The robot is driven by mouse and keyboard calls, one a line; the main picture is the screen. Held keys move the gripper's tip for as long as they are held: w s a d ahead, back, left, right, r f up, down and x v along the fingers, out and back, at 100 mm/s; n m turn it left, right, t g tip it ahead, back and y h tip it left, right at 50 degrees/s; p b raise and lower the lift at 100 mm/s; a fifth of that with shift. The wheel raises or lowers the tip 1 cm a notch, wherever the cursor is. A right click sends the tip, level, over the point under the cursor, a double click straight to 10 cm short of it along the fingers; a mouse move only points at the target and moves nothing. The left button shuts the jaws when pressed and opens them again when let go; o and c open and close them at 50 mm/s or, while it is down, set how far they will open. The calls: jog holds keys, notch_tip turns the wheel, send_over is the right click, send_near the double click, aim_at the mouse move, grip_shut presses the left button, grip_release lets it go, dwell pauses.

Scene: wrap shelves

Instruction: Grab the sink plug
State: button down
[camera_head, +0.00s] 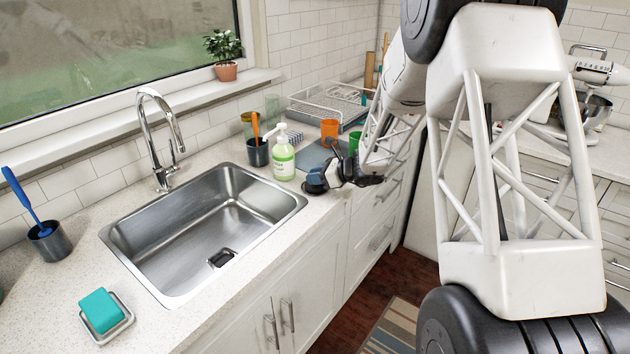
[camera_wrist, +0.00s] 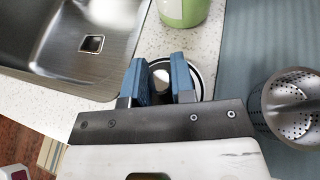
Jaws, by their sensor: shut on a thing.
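The sink plug (camera_wrist: 163,78), a round piece with a pale metallic middle and dark rim, is on the counter beside the sink, between the blue fingers of my gripper (camera_wrist: 160,66). The gripper is shut on it. Part of the plug is hidden by the fingers. The steel sink (camera_head: 200,225) is empty, with a dark square drain (camera_head: 222,257), which also shows in the wrist view (camera_wrist: 92,43).
A green soap bottle (camera_head: 284,156) stands close behind my gripper. A perforated metal holder (camera_wrist: 288,105) is on the right in the wrist view. A dish rack (camera_head: 325,102), an orange cup (camera_head: 329,130) and a dark utensil cup (camera_head: 257,152) stand behind. A teal sponge (camera_head: 101,311) is at front left.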

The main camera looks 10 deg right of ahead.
jog(key=shift+r, duration=0.15)
jog(key=shift+r, duration=1.4)
jog(key=shift+s+r, duration=0.25)
jog(key=shift+s, duration=0.05)
jog(key=s+d+r, duration=0.1)
jog(key=s, duration=1.4)
jog(key=shift+s+r, duration=0.2)
